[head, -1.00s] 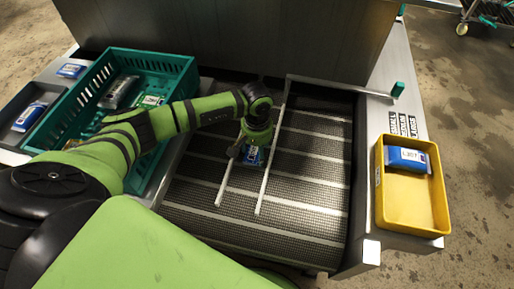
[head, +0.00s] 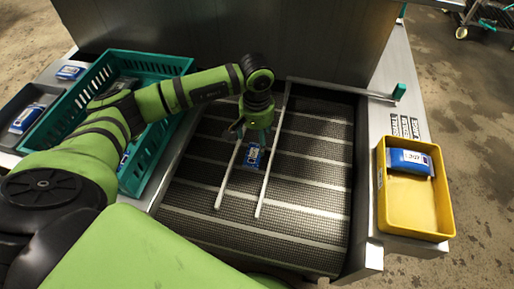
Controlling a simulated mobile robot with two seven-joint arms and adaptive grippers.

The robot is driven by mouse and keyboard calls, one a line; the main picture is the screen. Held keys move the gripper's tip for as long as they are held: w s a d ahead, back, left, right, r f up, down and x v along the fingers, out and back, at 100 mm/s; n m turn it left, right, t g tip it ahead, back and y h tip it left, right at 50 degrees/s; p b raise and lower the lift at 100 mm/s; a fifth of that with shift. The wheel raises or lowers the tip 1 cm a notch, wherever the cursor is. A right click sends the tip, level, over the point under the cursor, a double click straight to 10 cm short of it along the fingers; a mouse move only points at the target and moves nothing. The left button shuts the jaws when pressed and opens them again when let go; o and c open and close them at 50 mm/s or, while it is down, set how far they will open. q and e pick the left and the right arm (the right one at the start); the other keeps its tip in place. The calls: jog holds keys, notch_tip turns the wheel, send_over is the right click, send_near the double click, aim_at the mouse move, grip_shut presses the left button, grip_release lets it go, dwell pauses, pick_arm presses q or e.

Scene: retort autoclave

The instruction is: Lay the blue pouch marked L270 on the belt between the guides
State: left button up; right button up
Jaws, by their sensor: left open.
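A blue pouch (head: 252,157) with a white label lies on the dark mesh belt (head: 310,180), between the two light guide rails. The left guide (head: 229,174) and the right guide (head: 268,176) run along the belt on either side of it. The label's print is too small to read for sure. My left gripper (head: 249,134) is open, just above and behind the pouch, and appears apart from it. My right gripper is not in view.
A teal crate (head: 182,66) at the left holds a silver pouch and a blue one. Other blue pouches lie left of it, one in a grey tray. A yellow bin (head: 412,218) at the right holds a blue pouch (head: 408,162). A metal housing stands behind the belt.

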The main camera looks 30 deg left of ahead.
pick_arm(q)
jog(key=shift+r, duration=2.15)
